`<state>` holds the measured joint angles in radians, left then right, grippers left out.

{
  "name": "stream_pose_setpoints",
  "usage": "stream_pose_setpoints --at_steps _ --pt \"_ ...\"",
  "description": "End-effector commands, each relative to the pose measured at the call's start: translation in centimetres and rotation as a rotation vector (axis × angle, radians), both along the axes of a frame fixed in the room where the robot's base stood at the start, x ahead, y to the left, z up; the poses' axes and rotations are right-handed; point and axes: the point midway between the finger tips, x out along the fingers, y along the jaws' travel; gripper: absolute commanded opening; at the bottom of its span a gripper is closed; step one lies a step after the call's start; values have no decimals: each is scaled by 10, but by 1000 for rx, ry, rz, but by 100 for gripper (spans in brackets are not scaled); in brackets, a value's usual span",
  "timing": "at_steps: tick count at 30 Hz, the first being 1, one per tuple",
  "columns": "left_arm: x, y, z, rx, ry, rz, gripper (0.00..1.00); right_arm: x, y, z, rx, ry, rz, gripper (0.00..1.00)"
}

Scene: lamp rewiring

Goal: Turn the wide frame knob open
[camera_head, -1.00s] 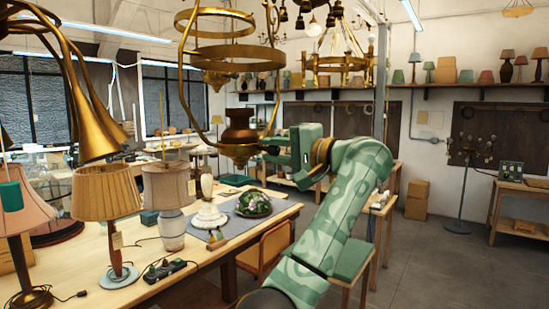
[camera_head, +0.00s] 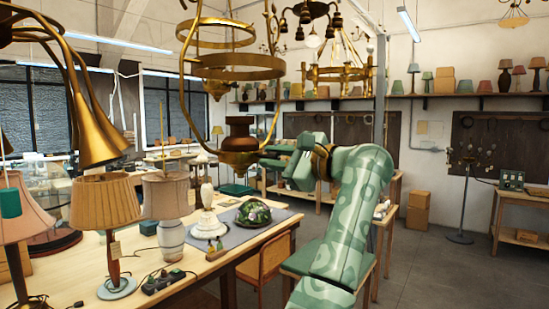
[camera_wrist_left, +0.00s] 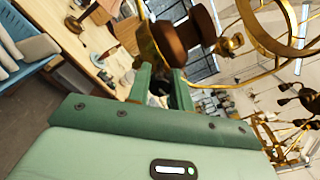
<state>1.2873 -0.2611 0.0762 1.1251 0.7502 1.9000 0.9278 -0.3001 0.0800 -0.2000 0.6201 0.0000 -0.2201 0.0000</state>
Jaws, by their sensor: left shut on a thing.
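The hanging brass frame (camera_head: 237,68) has wide rings and a brown spool-shaped socket (camera_head: 238,127) above a brass bowl at its bottom. My left gripper (camera_head: 268,156) reaches in from the right at the bowl's right side. In the left wrist view its two green fingers (camera_wrist_left: 161,90) are shut on a small dark part between them, which I take for the wide frame knob; the knob is mostly hidden. The brown socket (camera_wrist_left: 180,40) and curved brass arms of the frame show just beyond the fingers. My right gripper is in neither view.
Brass horn shades (camera_head: 100,140) hang at the left. Below, a workbench (camera_head: 130,288) carries several lamps, a power strip (camera_head: 163,281) and a floral glass shade (camera_head: 253,212). A brass chandelier (camera_head: 338,75) hangs behind. Open floor lies at the right.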

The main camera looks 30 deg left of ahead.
Motion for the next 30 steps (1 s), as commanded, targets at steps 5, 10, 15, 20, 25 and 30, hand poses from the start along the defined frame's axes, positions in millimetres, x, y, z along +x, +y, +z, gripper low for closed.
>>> stream_pose_setpoints --at_steps 5,10,15,20,25,30 --pt "1 0 -2 4 99 -2 0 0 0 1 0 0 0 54" --pt "1 0 -2 9 158 -1 0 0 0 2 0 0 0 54" --pt "1 0 -2 12 187 -1 0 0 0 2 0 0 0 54" --pt "1 0 -2 12 193 -1 0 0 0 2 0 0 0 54" --pt "1 0 -2 12 193 -1 0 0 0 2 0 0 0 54" --pt "1 0 -2 12 193 -1 41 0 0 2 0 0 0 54"
